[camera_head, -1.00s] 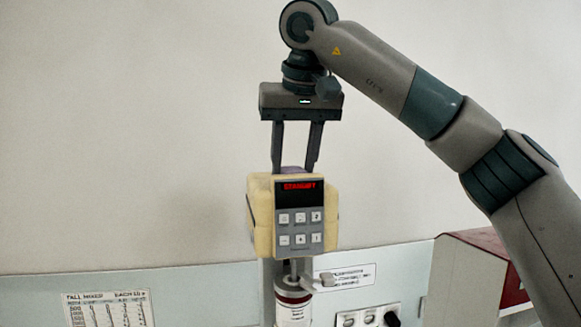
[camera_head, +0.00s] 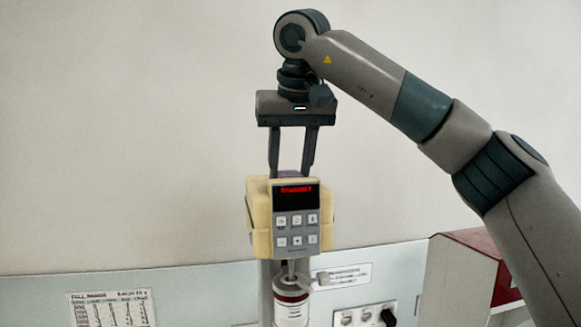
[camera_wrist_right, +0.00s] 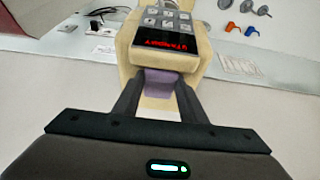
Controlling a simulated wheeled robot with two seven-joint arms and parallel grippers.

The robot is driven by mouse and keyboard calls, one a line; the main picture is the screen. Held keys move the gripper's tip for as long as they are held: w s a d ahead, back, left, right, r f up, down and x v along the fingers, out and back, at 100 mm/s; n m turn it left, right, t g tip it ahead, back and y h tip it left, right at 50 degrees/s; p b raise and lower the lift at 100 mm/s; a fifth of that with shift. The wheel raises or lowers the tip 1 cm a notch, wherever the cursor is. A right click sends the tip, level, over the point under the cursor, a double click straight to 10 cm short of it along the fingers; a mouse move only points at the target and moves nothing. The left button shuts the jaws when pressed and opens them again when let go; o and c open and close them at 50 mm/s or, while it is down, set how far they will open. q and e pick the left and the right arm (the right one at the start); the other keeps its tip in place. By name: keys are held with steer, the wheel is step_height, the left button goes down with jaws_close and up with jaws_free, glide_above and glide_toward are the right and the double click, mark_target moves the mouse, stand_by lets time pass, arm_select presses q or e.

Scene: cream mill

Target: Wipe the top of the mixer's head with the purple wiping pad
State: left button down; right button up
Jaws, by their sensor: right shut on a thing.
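The mixer's head (camera_head: 257,215) is cream yellow, with a grey keypad and a red lit display on its front. It also shows in the right wrist view (camera_wrist_right: 122,58). My right gripper (camera_head: 290,173) points down just above and behind the display. In the right wrist view its fingers are shut on the purple wiping pad (camera_wrist_right: 160,83), which sits at the top of the head. In the head view only a sliver of the pad (camera_head: 290,174) shows above the display; whether it touches the head is hard to tell. My left gripper is not in view.
A wall socket panel (camera_head: 362,316) and a printed chart (camera_head: 111,309) are low on the wall. A red-topped box (camera_head: 470,262) stands at right, below my arm. The wall above is clear.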

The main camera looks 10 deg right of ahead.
steer(key=shift+w, duration=1.05)
steer(key=shift+r, duration=0.1)
steer(key=shift+s+r, duration=0.1)
steer(key=shift+r, duration=3)
